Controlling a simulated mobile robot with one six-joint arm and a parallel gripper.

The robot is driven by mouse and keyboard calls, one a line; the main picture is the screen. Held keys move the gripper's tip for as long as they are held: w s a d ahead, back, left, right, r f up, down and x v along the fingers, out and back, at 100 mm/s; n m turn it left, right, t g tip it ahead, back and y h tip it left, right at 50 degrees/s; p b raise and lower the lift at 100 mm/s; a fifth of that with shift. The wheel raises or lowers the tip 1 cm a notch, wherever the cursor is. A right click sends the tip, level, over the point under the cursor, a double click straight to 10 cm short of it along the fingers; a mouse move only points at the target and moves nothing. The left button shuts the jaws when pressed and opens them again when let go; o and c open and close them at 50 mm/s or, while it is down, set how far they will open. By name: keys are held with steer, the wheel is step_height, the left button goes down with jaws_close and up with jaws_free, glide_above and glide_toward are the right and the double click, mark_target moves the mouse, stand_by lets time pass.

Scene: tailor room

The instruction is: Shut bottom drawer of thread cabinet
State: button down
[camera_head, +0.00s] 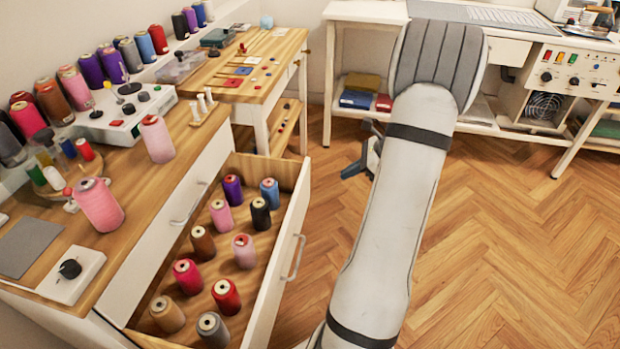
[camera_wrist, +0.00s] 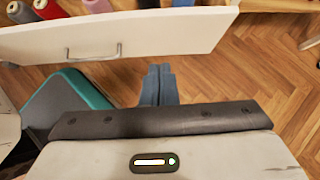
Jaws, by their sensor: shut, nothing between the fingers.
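The thread cabinet (camera_head: 160,185) stands at the left in the head view, with an upper drawer front shut. Below it the bottom drawer (camera_head: 290,255) is pulled far out and holds several upright thread spools. Its white front with a metal handle also shows across the top of the wrist view (camera_wrist: 180,35). My gripper (camera_head: 346,174) is shut and empty, to the right of the drawer front, partly hidden behind my arm. In the wrist view its fingers (camera_wrist: 159,70) point toward the lower edge of the drawer front; whether they touch it I cannot tell.
More spools and a white device (camera_head: 125,113) stand on the cabinet top. A wooden worktable (camera_head: 262,70) is behind it. A white bench (camera_head: 515,30) with shelves stands at the back right. The wooden floor (camera_head: 500,230) on the right is clear.

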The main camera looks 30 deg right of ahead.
mark_target(301, 189)
steer(key=b+x, duration=0.1)
steer(key=x, duration=0.3)
steer(key=b+x, duration=0.1)
steer(key=x, duration=0.3)
steer(key=w+r+b+x, duration=0.1)
steer(key=x, duration=0.3)
steer(key=shift+a+r, duration=0.15)
steer(key=shift+a, duration=0.15)
steer(key=shift+w+a, duration=0.35)
steer(key=shift+w, duration=0.05)
steer(key=shift+w, duration=0.1)
